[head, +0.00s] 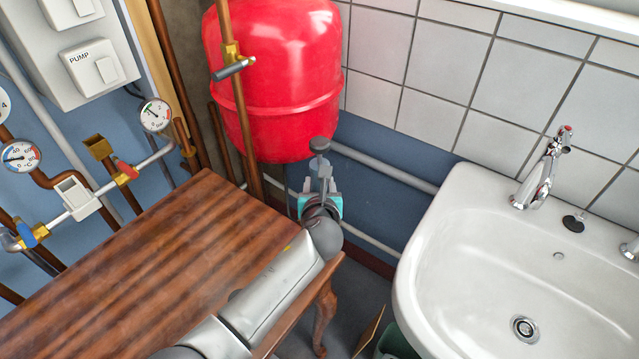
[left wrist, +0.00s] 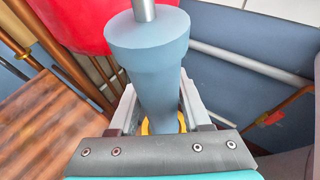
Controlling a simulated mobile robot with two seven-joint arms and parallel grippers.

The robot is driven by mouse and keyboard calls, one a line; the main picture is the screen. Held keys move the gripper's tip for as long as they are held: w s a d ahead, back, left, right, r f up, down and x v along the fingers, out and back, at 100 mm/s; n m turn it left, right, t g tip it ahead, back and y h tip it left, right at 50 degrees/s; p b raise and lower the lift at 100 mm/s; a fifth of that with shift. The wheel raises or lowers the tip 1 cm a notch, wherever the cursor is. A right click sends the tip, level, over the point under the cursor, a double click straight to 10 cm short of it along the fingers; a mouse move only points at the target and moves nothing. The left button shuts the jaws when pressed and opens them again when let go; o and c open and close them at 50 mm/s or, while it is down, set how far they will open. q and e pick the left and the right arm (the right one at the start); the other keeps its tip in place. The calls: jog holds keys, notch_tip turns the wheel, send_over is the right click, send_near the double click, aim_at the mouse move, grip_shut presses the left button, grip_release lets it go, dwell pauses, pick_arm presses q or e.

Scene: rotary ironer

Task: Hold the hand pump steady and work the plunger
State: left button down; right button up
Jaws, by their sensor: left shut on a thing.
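The hand pump has a blue-grey barrel with a wide top collar (left wrist: 148,38) in the left wrist view. A grey plunger rod (left wrist: 144,8) comes out of its top and runs out of that picture. My left gripper (left wrist: 158,112) is shut on the barrel, with one finger on each side. In the head view my left gripper (head: 321,196) is beyond the table's far right corner, and a dark knob (head: 320,145) stands just beyond it. Much of the pump is hidden there by my gripper and wrist. My right gripper is in neither view.
A wooden table (head: 150,265) lies under my left forearm. A red tank (head: 275,85) and copper pipes stand behind the gripper. A white washbasin (head: 430,235) with a tap (head: 545,170) is at the right. Gauges and valves line the left wall. Grey pipes (head: 385,168) run along the back wall.

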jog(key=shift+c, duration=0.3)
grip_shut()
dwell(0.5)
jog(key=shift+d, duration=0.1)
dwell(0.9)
